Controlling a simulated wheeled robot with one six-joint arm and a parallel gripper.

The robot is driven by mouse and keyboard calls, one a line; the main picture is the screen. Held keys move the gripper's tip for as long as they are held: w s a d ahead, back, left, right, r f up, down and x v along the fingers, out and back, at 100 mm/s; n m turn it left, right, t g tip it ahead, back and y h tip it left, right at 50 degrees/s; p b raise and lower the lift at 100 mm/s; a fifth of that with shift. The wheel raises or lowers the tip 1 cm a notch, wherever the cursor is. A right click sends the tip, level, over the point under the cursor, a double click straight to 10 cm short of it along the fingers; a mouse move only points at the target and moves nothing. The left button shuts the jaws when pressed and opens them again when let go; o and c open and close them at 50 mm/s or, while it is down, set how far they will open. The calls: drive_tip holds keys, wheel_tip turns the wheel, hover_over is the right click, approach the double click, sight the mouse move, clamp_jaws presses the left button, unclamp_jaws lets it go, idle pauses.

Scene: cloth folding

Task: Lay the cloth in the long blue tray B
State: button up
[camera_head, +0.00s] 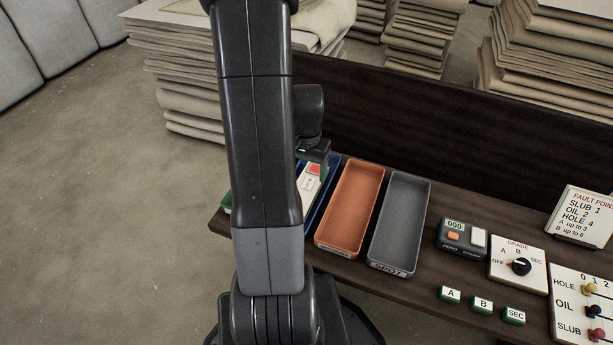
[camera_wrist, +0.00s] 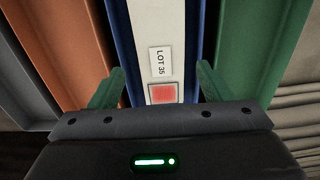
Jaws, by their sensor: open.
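The white cloth (camera_wrist: 161,30) is a long flat strip with a LOT 35 label and a red square. In the wrist view it lies lengthwise between the walls of the long blue tray (camera_wrist: 125,50); whether it rests fully on the tray floor I cannot tell. The cloth's end (camera_head: 309,184) and the tray's right rim (camera_head: 325,198) show beside my arm in the head view; the arm hides the rest. My gripper (camera_wrist: 157,84) is open over the cloth's near end, its green fingers apart on either side, not closed on it.
An orange tray (camera_head: 350,205) and a grey tray (camera_head: 400,225) labelled SPOT stand right of the blue tray in the head view. A green tray (camera_wrist: 260,50) is on its other side. A counter (camera_head: 462,237), a grade dial (camera_head: 519,264) and lettered buttons (camera_head: 482,305) are farther right.

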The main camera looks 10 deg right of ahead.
sight(307, 186)
wheel_tip(307, 186, up, 6)
drive_tip(key=shift+f+p, duration=0.2)
drive_tip(key=shift+p, duration=0.4)
wheel_tip(307, 186, down, 12)
drive_tip(key=b, duration=0.4)
drive_tip(key=shift+f, duration=0.2)
drive_tip(key=shift+r+p, duration=0.5)
drive_tip(key=shift+r, duration=0.9)
